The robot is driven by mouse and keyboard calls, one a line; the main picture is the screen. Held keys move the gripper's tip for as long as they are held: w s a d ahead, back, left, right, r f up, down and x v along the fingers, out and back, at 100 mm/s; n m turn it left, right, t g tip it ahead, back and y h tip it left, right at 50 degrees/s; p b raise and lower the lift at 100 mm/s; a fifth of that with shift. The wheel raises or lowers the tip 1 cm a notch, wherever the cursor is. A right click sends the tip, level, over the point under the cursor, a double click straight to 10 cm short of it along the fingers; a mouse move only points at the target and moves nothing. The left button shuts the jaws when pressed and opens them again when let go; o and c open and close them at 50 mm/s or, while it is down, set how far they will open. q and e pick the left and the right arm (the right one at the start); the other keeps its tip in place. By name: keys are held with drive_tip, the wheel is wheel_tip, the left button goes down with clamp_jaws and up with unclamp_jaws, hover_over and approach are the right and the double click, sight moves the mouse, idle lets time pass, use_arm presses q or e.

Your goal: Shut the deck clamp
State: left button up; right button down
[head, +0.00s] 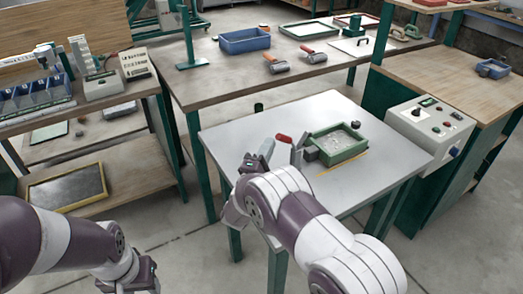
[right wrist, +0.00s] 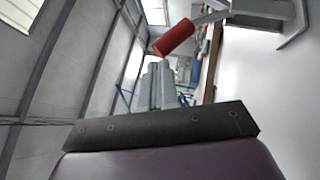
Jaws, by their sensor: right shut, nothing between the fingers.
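The deck clamp (head: 297,154) is a grey fixture with a red-tipped handle (head: 283,138). It stands on the small grey table at the left end of the green-framed deck (head: 348,155). The handle points left, away from the deck. My right gripper (head: 267,148) is shut and empty, just left of the red handle and apart from it. In the right wrist view the closed fingers (right wrist: 160,88) point toward the background, and the red handle (right wrist: 174,37) is beyond them, slightly to the right.
The grey table (head: 240,128) has free surface around the deck. A yellow stick (head: 343,164) lies in front of it. A control box (head: 431,124) stands at right. A wooden bench (head: 215,88) behind holds a blue bin (head: 245,41) and rollers. A shelf with blue bins is at left.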

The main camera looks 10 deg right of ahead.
drive_tip(key=shift+r, duration=0.1)
drive_tip(key=w+d+r+m+g+y+p, duration=0.2)
drive_tip(key=d+p, duration=0.3)
drive_tip(key=p, duration=0.4)
drive_tip(key=w+d+r+m+g+y+p, duration=0.1)
drive_tip(key=d+r+m+g+y+p, duration=0.2)
drive_tip(key=p, duration=0.7)
drive_tip(key=d+r+m+g, duration=0.1)
drive_tip(key=d+g, duration=0.1)
drive_tip(key=d, duration=0.1)
drive_tip(key=shift+w+y, duration=0.3)
drive_tip(key=shift+w, duration=0.1)
drive_tip(key=shift+r, duration=0.15)
